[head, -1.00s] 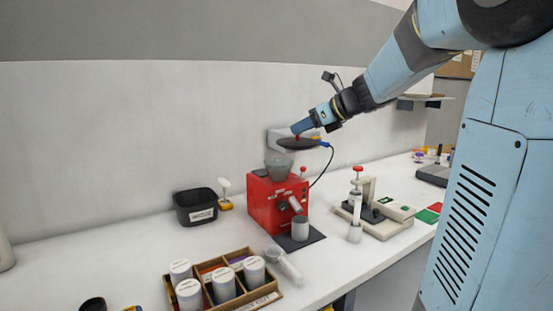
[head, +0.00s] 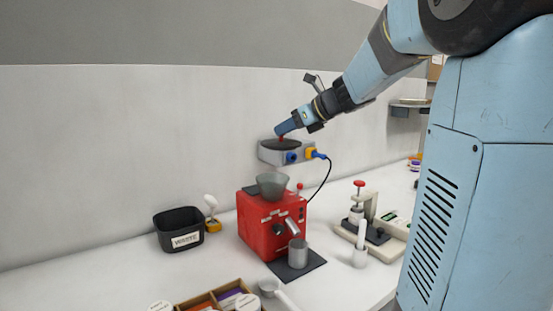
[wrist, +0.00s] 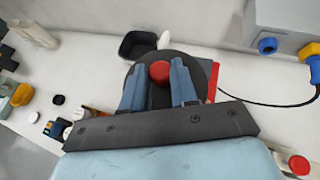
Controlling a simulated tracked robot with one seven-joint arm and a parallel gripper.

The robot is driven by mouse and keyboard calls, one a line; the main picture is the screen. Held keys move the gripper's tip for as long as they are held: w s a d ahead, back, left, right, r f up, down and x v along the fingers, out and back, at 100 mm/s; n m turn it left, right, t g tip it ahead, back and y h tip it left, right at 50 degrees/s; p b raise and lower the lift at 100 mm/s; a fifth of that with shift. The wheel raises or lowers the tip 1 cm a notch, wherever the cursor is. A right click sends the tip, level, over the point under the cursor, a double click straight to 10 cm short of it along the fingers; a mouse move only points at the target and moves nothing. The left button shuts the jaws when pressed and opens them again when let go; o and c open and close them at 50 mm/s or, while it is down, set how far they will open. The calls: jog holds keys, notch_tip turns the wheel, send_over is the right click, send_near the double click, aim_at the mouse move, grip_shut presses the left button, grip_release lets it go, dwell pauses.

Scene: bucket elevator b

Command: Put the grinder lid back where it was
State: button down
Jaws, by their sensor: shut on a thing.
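The grinder lid (head: 281,146) is a dark round disc with a red knob. My gripper (head: 282,133) is shut on the knob and holds the lid in the air above the red grinder (head: 262,222). In the wrist view the lid (wrist: 197,66) lies below my gripper (wrist: 159,82), with the red knob between the two blue fingers. The grinder's grey, see-through hopper (head: 272,186) is open at the top. The lid is clear of the hopper in the head view. In the wrist view the lid hides most of the grinder.
A wall socket box (head: 270,156) with a blue plug and cable is behind the lid. A black waste bin (head: 179,232) stands left of the grinder. A metal cup (head: 298,254) stands in front, and a press (head: 372,225) stands to the right.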

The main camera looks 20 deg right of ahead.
aim_at(278, 144)
jog(key=w+f, duration=0.6)
jog(key=shift+a, duration=0.4)
jog(key=f, duration=0.3)
jog(key=shift+w+f, duration=0.35)
jog(key=shift+f, duration=0.65)
jog(key=c, duration=0.9)
grip_release()
jog(key=shift+o, duration=0.2)
jog(key=shift+r, duration=0.1)
